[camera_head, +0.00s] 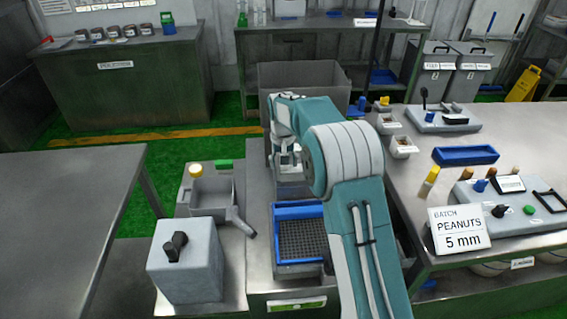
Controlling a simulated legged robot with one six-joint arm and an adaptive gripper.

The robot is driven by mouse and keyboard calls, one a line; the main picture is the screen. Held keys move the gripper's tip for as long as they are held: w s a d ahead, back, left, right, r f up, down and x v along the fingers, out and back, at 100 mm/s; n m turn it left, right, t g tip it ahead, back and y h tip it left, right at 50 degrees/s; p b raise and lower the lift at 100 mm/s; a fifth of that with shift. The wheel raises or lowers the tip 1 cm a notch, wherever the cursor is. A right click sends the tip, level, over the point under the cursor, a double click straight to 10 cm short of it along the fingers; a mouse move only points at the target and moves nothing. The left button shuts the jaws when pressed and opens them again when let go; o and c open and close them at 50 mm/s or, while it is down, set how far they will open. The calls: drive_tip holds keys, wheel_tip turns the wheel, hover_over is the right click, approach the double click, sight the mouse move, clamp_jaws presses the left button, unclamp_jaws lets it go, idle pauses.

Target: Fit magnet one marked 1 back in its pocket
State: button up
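My teal and white arm reaches forward over the middle bench. My gripper (287,158) points down over a grey box-like part (290,190) behind the blue-framed tray. It is small and partly covered by my arm, so I cannot tell whether its fingers are open or hold anything. I cannot pick out a magnet marked 1 or its pocket for certain. The blue-framed tray (298,210) with a dark mesh floor stands in front of the gripper, partly hidden by my arm.
A grey box with a black knob (185,265) and an open grey bin (210,197) stand left of the tray. The right table holds a PEANUTS 5 mm sign (459,231), a blue tray (466,155) and control panels. The left table (62,205) is bare.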

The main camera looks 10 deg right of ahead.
drive_tip(key=r, duration=1.1)
drive_tip(key=shift+a, duration=0.2)
drive_tip(key=shift+r, duration=0.4)
